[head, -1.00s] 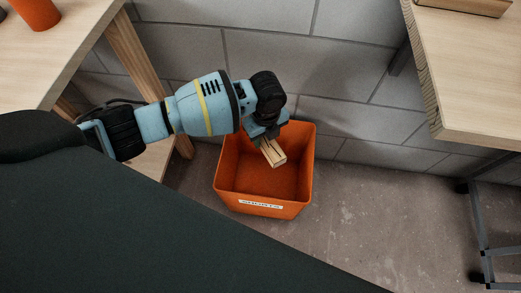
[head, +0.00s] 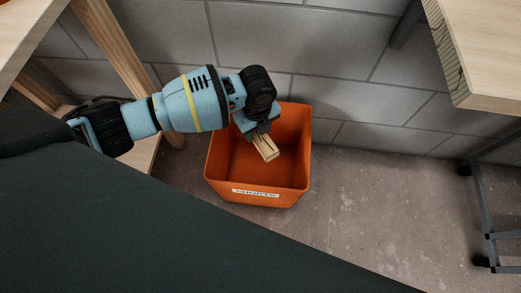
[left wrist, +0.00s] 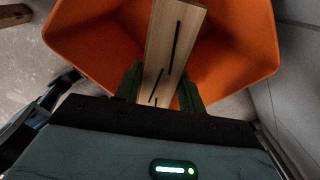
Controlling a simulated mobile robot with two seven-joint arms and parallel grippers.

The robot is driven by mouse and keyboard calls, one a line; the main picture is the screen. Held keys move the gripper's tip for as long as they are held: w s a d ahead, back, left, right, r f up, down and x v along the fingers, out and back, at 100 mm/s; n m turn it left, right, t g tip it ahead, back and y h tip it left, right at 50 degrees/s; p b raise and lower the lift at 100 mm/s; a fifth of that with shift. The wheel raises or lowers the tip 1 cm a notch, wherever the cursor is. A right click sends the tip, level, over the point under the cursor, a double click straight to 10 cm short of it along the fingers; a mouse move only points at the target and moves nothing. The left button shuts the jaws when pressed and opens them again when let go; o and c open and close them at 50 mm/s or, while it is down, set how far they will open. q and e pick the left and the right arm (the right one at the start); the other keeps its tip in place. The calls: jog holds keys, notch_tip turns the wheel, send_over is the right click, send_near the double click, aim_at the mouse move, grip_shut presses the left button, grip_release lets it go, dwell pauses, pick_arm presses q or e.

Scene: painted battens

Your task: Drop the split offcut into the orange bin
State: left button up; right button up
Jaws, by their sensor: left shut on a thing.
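The split offcut (head: 265,147) is a short piece of pale wood with dark cracks along its face. My left gripper (head: 257,132) is shut on it and holds it over the opening of the orange bin (head: 272,195). In the left wrist view the offcut (left wrist: 173,45) sticks out between the two dark green fingers (left wrist: 160,88), with the bin (left wrist: 90,35) behind and below it. The bin stands on the floor with a white label on its front. How far the offcut is above the rim is hard to tell. My right gripper is not in view.
A grey block wall (head: 300,45) stands behind the bin. A wooden bench leg (head: 125,55) is at the left, and a wooden worktop (head: 480,60) juts in at the upper right. A grey metal frame (head: 485,215) stands at the right. The concrete floor (head: 355,215) right of the bin is clear.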

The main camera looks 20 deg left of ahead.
pick_arm(q)
jog(key=shift+f, duration=0.1)
jog(key=o, duration=0.9)
jog(key=shift+c, duration=0.2)
jog(key=shift+o, duration=1.3)
notch_tip(320, 180, up, 6)
jog(key=p, duration=0.2)
jog(key=shift+r+p, duration=0.25)
jog(key=shift+p, duration=0.1)
jog(key=shift+r, duration=0.65)
